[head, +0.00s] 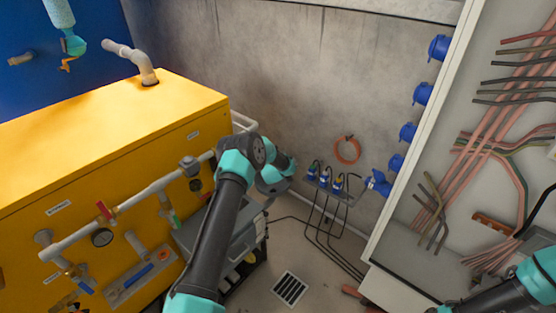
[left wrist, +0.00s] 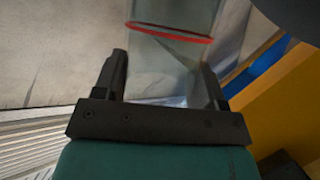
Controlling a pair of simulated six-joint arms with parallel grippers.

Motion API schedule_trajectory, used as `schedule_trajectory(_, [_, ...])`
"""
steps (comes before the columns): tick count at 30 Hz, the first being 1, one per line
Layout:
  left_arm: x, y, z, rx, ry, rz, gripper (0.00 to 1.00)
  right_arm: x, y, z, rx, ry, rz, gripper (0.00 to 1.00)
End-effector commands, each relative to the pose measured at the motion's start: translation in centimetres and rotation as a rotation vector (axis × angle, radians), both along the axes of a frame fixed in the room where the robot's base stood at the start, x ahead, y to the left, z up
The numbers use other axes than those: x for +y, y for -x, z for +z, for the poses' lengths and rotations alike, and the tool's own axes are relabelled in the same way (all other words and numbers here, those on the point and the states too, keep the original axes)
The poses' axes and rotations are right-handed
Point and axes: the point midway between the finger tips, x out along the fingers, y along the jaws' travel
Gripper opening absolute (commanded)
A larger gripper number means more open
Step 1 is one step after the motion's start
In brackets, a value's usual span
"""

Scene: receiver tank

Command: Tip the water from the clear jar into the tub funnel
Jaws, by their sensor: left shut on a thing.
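The clear jar (left wrist: 172,50), see-through with a red ring around it, is between the two fingers of my left gripper (left wrist: 163,80) in the left wrist view. The gripper is shut on it. I cannot make out the water level. In the head view my left arm reaches up the middle, and its wrist is beside the yellow tank's right end; the jar and fingers cannot be made out there. I cannot pick out the tub funnel for sure in either view. My right arm shows at the bottom right of the head view, its gripper out of frame.
The yellow tank (head: 110,130) with pipes and valves fills the left. A grey bin (head: 255,225) stands behind my left arm. An open cabinet (head: 410,215) with cables stands at right.

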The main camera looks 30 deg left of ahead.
Motion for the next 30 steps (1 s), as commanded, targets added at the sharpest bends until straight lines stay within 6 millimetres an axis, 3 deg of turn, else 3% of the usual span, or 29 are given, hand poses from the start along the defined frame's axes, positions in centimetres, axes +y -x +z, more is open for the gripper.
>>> schedule_trajectory(30, [0.44,0.26,0.77,-0.162,0.239,0.001,0.3,0.0,0.0,0.0,0.0,0.0,0.0,0.43])
